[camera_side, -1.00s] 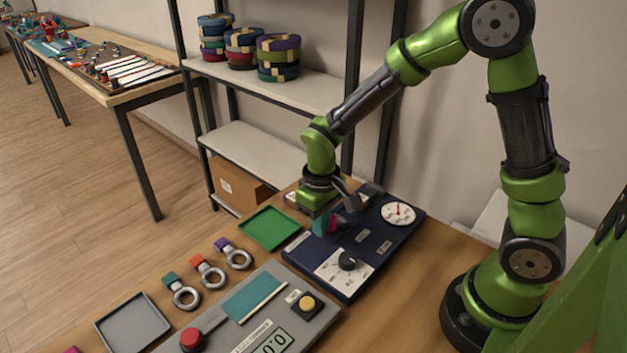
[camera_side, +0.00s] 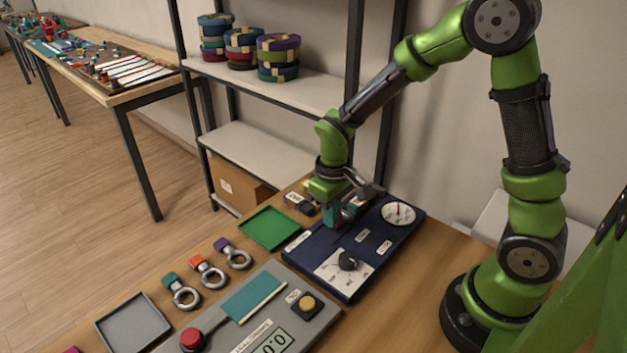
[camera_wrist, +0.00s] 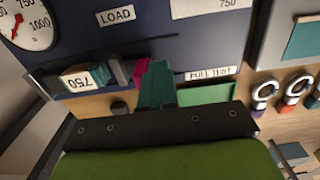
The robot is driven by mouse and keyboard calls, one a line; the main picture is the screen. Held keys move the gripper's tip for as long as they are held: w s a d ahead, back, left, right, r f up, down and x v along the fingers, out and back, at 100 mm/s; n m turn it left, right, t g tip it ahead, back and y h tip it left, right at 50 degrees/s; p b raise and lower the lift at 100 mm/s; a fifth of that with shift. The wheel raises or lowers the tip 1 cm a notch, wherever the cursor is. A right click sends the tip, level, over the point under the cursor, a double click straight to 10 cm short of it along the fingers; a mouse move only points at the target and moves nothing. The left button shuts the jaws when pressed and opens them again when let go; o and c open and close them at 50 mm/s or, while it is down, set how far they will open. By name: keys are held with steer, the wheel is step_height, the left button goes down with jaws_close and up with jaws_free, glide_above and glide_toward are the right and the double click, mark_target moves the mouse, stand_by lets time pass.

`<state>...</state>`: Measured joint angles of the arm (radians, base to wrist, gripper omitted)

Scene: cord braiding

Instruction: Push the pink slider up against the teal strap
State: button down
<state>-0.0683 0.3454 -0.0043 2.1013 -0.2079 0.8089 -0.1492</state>
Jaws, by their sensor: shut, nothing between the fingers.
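A grey part shows between slider and strap.
The navy panel (camera_side: 313,247) carries a dial gauge (camera_side: 398,213) and a black knob (camera_side: 347,261). A green tray (camera_side: 269,228), several ringed tags (camera_side: 207,271) and a grey console (camera_side: 262,265) lie to the left and front.

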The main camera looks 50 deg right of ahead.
steer(key=shift+d, duration=1.35)
steer(key=shift+a, duration=0.65)
step_height(320, 180, up, 11)
steer(key=shift+w, duration=0.1)
stand_by(0.3)
steer(key=s+a+r+m+t+y, duration=0.2)
steer(key=s+r+m+t, duration=0.2)
steer(key=s+r+t, duration=0.3)
steer(key=shift+s+a+r, duration=0.2)
steer(key=shift+s+r, duration=0.65)
steer(key=shift+s, duration=1.45)
